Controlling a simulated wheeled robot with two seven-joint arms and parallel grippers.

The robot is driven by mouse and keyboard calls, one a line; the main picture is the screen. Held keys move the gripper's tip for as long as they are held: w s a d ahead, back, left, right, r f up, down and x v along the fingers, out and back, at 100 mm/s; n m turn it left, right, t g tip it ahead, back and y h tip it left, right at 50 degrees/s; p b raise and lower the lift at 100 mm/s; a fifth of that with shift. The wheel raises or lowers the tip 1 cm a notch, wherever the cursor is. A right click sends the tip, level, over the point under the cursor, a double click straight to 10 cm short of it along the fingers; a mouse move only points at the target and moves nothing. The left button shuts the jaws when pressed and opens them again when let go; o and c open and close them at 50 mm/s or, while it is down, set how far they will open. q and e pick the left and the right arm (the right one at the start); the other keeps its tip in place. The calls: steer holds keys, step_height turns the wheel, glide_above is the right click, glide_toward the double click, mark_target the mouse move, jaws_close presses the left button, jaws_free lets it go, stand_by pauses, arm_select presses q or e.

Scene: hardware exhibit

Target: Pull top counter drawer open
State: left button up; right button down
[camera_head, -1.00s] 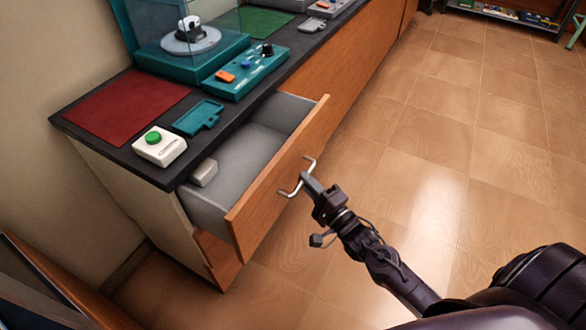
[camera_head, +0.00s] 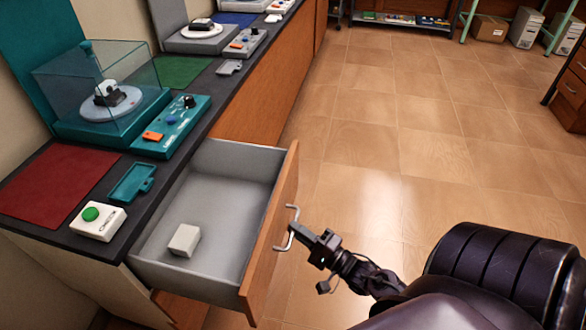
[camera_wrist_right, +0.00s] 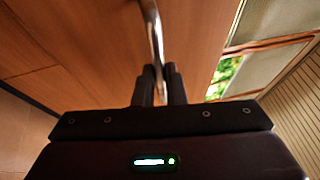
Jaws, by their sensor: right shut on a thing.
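The top counter drawer (camera_head: 272,222) stands well open, its grey interior showing with a small white box (camera_head: 184,240) inside. Its front is wood-coloured with a metal bar handle (camera_head: 291,214). My right gripper (camera_head: 300,232) is at the handle, its fingers shut on the bar. In the right wrist view the handle (camera_wrist_right: 152,30) runs down between the two dark fingers (camera_wrist_right: 159,82), in front of the wooden drawer front. My left gripper is not in view.
The dark counter top holds a red mat (camera_head: 55,186), a white box with a green button (camera_head: 98,221), a teal tray (camera_head: 133,183), a teal control panel (camera_head: 173,127) and a turntable under a clear cover (camera_head: 108,100). Tiled floor (camera_head: 400,150) is clear to the right.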

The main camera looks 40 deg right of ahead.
steer(key=c, duration=1.5)
jaws_free()
steer(key=v, duration=0.8)
steer(key=shift+w, duration=0.1)
